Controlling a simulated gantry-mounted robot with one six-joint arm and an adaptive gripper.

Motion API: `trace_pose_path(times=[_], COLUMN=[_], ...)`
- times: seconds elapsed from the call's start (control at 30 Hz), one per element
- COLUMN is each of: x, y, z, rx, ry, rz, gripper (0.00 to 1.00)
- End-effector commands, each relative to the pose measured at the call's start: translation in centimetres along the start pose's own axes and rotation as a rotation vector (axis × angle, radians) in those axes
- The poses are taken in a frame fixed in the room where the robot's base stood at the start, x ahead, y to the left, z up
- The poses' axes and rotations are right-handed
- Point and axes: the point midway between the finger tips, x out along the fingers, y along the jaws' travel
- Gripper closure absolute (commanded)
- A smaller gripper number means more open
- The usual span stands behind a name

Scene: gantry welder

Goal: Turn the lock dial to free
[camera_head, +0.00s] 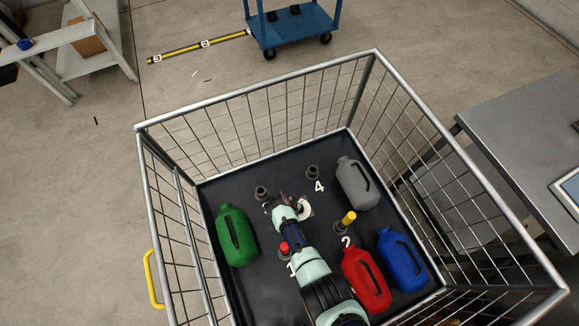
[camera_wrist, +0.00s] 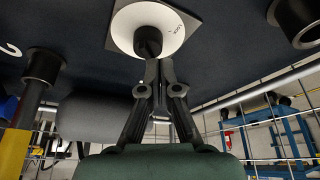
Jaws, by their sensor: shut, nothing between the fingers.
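In the head view the dial (camera_head: 306,208) shows as a pale disc partly hidden by my arm, on the dark floor of the wire cage. My gripper's tips are hard to make out there.
Short dark posts (camera_head: 312,173), a yellow-topped post (camera_head: 346,222) and a red-topped post (camera_head: 284,249) rise nearby.

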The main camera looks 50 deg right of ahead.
Motion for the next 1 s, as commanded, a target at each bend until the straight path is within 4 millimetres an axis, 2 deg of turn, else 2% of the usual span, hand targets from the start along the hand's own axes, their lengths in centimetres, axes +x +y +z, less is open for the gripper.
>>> trace_pose_path(times=[0.3, 0.43, 0.6, 0.97, 1.0], x=[-6.2, -8.2, -9.2, -9.3, -10.0], y=[-0.2, -0.3, -0.3, -0.3, -0.6], z=[-0.1, -0.1, -0.1, -0.2, -0.3], rx=[0.0, -0.001, 0.0, 0.0, -0.009], ry=[0.002, 0.003, 0.002, 0.003, 0.004], rz=[-0.006, -0.006, -0.005, -0.005, -0.016], gripper=[1.0, 1.0, 1.0, 1.0, 1.0])
